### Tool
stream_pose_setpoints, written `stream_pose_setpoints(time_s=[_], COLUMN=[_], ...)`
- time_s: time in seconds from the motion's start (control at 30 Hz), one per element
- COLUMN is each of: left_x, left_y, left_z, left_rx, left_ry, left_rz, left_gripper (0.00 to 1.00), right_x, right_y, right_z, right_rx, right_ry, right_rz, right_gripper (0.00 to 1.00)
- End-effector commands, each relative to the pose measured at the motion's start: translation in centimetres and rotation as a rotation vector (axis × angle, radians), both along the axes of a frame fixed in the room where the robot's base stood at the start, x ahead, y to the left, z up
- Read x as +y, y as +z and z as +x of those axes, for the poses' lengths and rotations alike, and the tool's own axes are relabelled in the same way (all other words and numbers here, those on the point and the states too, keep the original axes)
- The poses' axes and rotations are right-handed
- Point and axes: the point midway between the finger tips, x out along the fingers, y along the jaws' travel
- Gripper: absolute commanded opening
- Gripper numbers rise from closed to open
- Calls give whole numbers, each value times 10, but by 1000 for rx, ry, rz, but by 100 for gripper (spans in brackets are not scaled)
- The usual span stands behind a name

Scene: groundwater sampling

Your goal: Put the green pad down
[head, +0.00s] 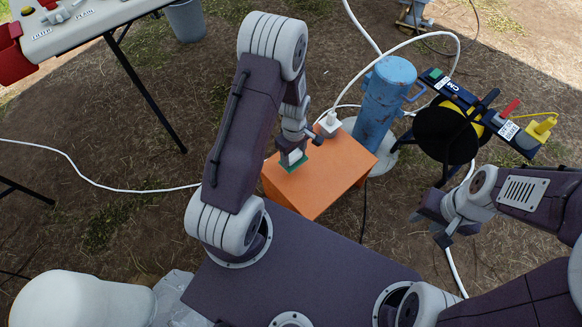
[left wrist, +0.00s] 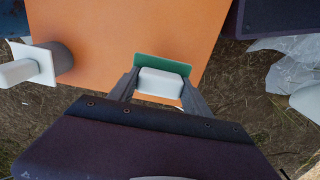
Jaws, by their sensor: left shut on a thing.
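The green pad (head: 291,164) is a thin green piece with a white block on top. My left gripper (head: 293,151) is shut on this white block, with the pad below it over the front left part of the orange box (head: 318,190). In the left wrist view the green pad (left wrist: 163,66) shows between the fingertips against the orange top. I cannot tell whether the pad touches the box. My right gripper (head: 436,226) is at the right, away from the pad; its jaw state is unclear.
A white and grey fitting (head: 328,124) stands at the box's back corner. Behind is a blue cylinder (head: 386,100) with a handle. A cable reel (head: 447,133) stands to the right. A table (head: 82,28) is at the upper left. White hose runs over the ground.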

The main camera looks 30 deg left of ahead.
Motion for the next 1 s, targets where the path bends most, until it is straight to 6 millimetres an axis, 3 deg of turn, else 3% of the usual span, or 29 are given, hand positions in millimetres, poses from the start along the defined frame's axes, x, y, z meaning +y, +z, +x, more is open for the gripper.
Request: stream_pose_setpoints(time_s=[0.03, 0.3, 0.53, 0.87, 0.9, 0.97, 1.0], left_x=[4, 9, 9, 9, 9, 9, 9], left_y=[-8, -12, -53, -52, -52, -52, -52], left_z=[-5, -13, -13, -13, -13, -13, -13], left_rx=[0, -1, 0, -1, -1, -1, -1], left_ry=[2, -1, -1, -1, -1, -1, -1], left_rz=[0, 1, 0, 0, 0, 0, 0], left_gripper=[19, 19, 19, 19, 59, 76, 78], right_x=[0, 0, 0, 0, 0, 0, 0], right_y=[-8, -11, -44, -41, -41, -40, -40], right_z=[0, 0, 0, 0, 0, 0, 0], right_rx=[0, 0, 0, 0, 0, 0, 0], right_ry=[0, 0, 0, 0, 0, 0, 0], right_rz=[0, 0, 0, 0, 0, 0, 0], right_gripper=[36, 36, 36, 36, 36, 36, 36])
